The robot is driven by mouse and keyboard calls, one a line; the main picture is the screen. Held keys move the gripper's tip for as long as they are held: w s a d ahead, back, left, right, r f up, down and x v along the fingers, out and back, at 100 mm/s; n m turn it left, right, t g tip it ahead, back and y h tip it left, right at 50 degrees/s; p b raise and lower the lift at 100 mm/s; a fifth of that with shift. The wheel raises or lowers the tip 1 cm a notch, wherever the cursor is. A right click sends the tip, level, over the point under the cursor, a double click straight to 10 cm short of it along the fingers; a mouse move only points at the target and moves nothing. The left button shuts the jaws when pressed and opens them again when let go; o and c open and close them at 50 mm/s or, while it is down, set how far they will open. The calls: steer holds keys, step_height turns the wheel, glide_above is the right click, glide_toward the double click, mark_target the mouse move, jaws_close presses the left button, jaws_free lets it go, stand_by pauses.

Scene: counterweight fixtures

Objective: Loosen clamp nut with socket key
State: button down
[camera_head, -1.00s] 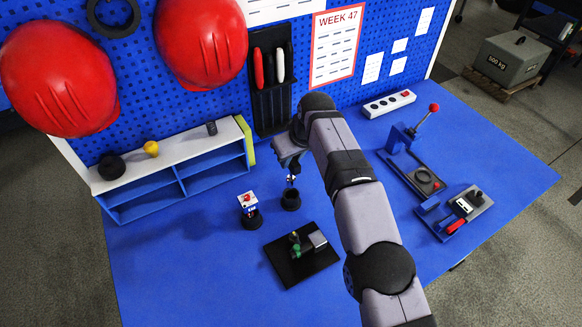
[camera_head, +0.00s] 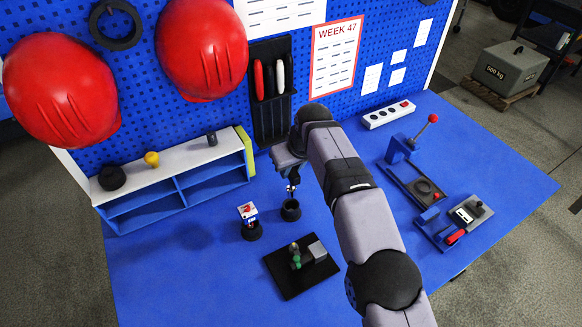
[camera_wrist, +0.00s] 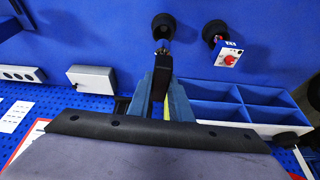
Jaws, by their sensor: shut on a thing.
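My gripper (camera_head: 292,178) points down over a black cup-shaped holder (camera_head: 291,211). Its fingers (camera_wrist: 162,82) are closed around a dark handle with a silvery lower end, which looks like the socket key (camera_wrist: 161,48). The key's tip is at or just above the holder's mouth in the head view; I cannot tell whether it is inside. The holder also shows beyond the tip in the wrist view (camera_wrist: 163,26). The clamp fixture appears to be a black plate (camera_head: 287,285) with a grey block and a green part (camera_head: 297,262); the nut is too small to make out.
A second black holder (camera_head: 252,232) carries a white, red and blue piece left of the key. A blue shelf (camera_head: 185,187) stands behind at left. A toggle press (camera_head: 410,165) and a switch box (camera_head: 463,215) are at right. The table's front left is clear.

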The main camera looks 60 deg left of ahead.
steer(key=shift+s+d+r+m+t, duration=0.3)
steer(key=shift+d+m, duration=0.15)
steer(key=shift+m, duration=0.25)
steer(key=s+d+m+t+p, duration=0.1)
steer(key=s+d+m, duration=0.1)
steer(key=d, duration=0.3)
steer(key=s+d+m+t+h+p, duration=0.1)
steer(key=s+d+m, duration=0.2)
steer(key=d, duration=0.2)
steer(key=shift+d+r+m+p, duration=0.3)
steer(key=shift+d+r+p, duration=0.05)
steer(key=shift+f, duration=0.1)
steer(key=shift+f+b, duration=1.7)
steer(key=shift+f, duration=0.8)
steer(key=shift+f+b, duration=1.45)
steer(key=shift+f, duration=0.1)
steer(key=shift+r+p, duration=0.1)
steer(key=shift+p, duration=0.35)
